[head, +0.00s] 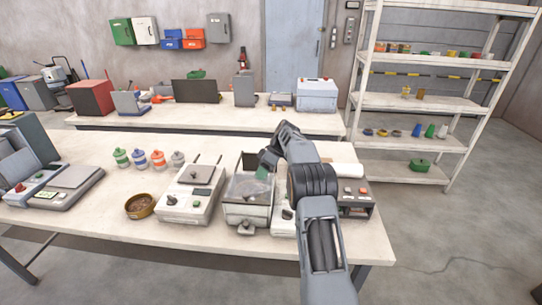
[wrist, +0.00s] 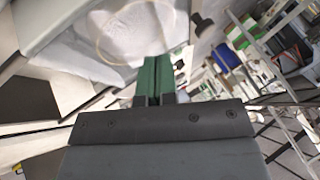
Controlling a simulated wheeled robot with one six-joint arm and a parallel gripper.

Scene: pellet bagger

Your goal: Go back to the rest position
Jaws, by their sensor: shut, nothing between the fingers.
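My gripper (head: 263,172) is over the grey machine with an open-topped bin (head: 246,212) near the right part of the front table. My arm reaches in from the bottom right and bends down toward it. In the wrist view, the green fingers of my gripper (wrist: 158,80) are together with nothing between them. Beyond them lies a pale, whitish surface (wrist: 105,42) with a thin tan ring on it. I cannot tell whether the fingertips touch anything.
On the front table (head: 110,218) stand a white device with knobs (head: 188,203), a brown bowl (head: 140,205), several small coloured-lidded jars (head: 140,158) and a scale (head: 75,180). A dark-fronted device (head: 357,197) stands right of my arm. A shelf rack (head: 410,103) is behind right.

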